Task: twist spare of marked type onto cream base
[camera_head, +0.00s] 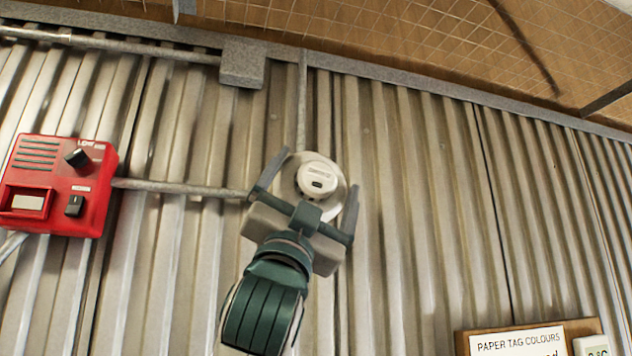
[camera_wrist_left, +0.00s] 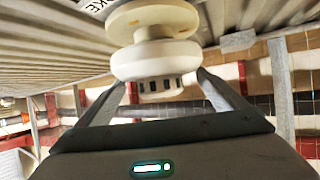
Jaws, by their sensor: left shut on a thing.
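A white detector head (camera_head: 317,177) with a dark slot on its face sits between the fingers of my left gripper (camera_head: 320,168), which is shut on it. In the left wrist view the detector head (camera_wrist_left: 155,62) has dark openings around its lower part, and the fingers of my gripper (camera_wrist_left: 160,77) are on either side of it. The cream round base (camera_head: 337,203) on the corrugated wall is directly behind the head. The base also shows in the left wrist view (camera_wrist_left: 140,18), lined up with the head. I cannot tell whether they are locked together. My right gripper is out of view.
A red control box (camera_head: 58,186) with a knob is on the wall at left. A metal conduit (camera_head: 185,188) runs from it toward the base. A grey junction box (camera_head: 243,63) is above. A paper tag colours board (camera_head: 520,340) is at lower right.

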